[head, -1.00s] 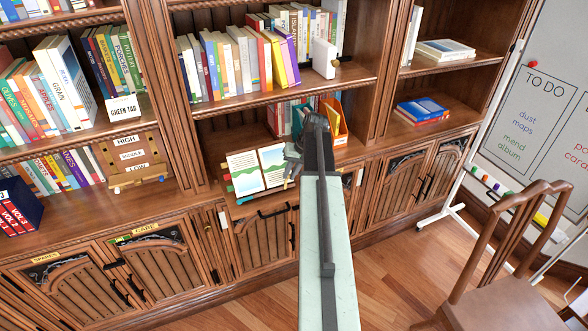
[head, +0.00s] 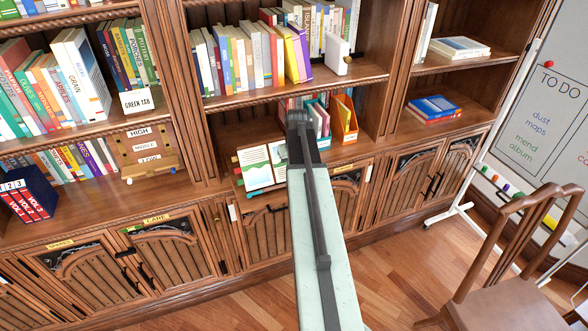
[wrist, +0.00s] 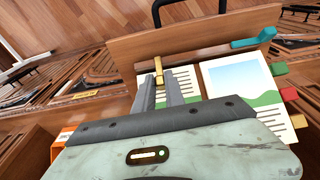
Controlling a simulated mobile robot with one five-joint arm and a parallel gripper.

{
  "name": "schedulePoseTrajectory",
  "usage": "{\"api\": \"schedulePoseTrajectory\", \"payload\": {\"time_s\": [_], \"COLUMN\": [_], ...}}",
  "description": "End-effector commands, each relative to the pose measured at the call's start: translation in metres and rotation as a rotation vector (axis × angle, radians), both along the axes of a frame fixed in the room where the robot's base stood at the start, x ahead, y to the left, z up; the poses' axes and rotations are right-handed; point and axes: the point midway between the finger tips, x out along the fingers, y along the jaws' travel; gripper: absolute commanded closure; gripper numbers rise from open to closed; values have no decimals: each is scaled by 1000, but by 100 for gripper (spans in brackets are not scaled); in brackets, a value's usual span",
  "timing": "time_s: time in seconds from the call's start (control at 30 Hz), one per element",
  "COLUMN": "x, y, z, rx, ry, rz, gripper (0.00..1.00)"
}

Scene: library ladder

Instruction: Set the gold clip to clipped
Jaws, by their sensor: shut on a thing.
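The gold clip (wrist: 158,72) is a small gold piece near the edge of a wooden board in the wrist view. The board (wrist: 130,50) carries an open picture book (wrist: 235,85), which also shows in the head view (head: 257,165). My gripper (wrist: 160,88) has its two grey fingers at the clip, one on each side, and is shut on it. A teal clip (wrist: 253,43) lies across the board's edge at the other end.
An orange holder (head: 345,122) with books stands right of the open book. A shelf of books (head: 250,55) is above. Cupboard doors (head: 265,235) with dark handles are below. A wooden chair (head: 510,250) and a whiteboard (head: 545,120) stand at the right.

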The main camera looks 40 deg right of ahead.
Motion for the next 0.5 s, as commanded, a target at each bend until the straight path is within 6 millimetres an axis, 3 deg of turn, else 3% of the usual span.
{"api": "schedulePoseTrajectory", "payload": {"time_s": [0.23, 0.27, 0.3, 0.5], "x": [1, 1, 1, 1], "y": [0, 0, 0, 0], "z": [0, 0, 0, 0], "rx": [0, 0, 1, 1], "ry": [-1, -1, -2, -2], "rz": [1, 1, 1, 1], "gripper": [100, 80, 76, 76]}}
